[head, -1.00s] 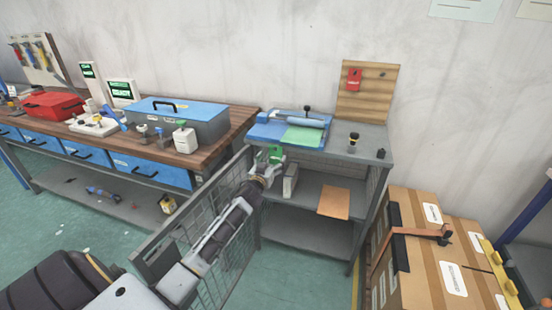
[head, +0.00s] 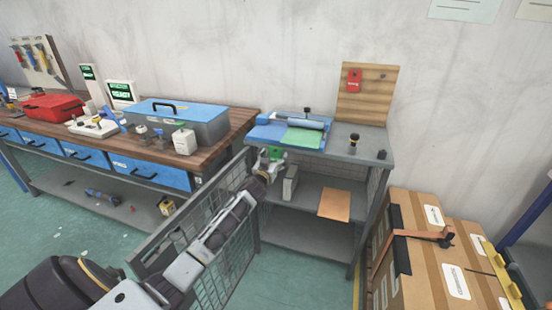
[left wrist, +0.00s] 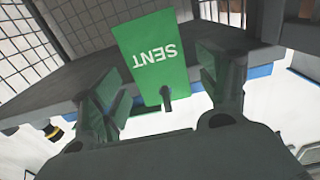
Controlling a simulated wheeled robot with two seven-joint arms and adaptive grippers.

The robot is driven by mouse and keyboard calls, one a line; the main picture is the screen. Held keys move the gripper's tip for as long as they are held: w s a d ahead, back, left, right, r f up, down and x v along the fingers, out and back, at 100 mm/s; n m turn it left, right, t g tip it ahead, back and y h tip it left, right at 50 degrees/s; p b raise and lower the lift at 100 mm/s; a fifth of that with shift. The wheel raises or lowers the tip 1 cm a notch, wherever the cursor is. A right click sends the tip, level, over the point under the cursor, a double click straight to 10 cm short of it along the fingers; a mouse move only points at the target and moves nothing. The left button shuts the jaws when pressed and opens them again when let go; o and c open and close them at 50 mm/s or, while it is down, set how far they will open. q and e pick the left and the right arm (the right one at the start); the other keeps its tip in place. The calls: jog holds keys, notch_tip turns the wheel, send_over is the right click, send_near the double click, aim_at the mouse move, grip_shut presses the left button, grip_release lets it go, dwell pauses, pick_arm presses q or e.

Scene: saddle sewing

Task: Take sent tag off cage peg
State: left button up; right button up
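The green sent tag (left wrist: 152,58) hangs in the middle of the left wrist view, its word SENT upside down there. A dark peg (left wrist: 166,98) shows at the tag's lower edge in that view. In the head view the tag (head: 276,153) is a small green patch at the cage by the grey shelf unit, partly hidden by my gripper. My left gripper (head: 264,166) is at the tag. In the wrist view its fingers (left wrist: 163,88) stand open on either side of the tag, with a clear gap on the right. My right gripper is out of view.
The grey shelf unit (head: 350,148) carries a blue tray with a roller and green sheet. A wire mesh panel (head: 227,225) runs beside my left arm. A red tag (head: 354,80) hangs on a wooden board. Cardboard boxes (head: 430,270) stand at the right.

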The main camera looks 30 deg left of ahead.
aim_at(276, 153)
pick_arm(q)
jog(key=c, duration=0.7)
jog(key=shift+s+r+p, duration=0.35)
jog(key=shift+r+p, duration=0.05)
jog(key=shift+p, duration=0.15)
jog(key=shift+s+d, duration=0.1)
jog(key=shift+s+r+p, duration=0.1)
jog(key=shift+s+p, duration=0.15)
jog(key=shift+p, duration=0.05)
jog(key=shift+s+d, duration=0.1)
dwell(0.4)
jog(key=shift+s+d+r+p, duration=0.1)
jog(key=shift+s+p, duration=0.15)
jog(key=shift+s, duration=0.1)
jog(key=shift+s+d+r+p, duration=0.1)
jog(key=shift+s+p, duration=0.15)
jog(key=shift+s, duration=0.1)
jog(key=shift+s, duration=0.4)
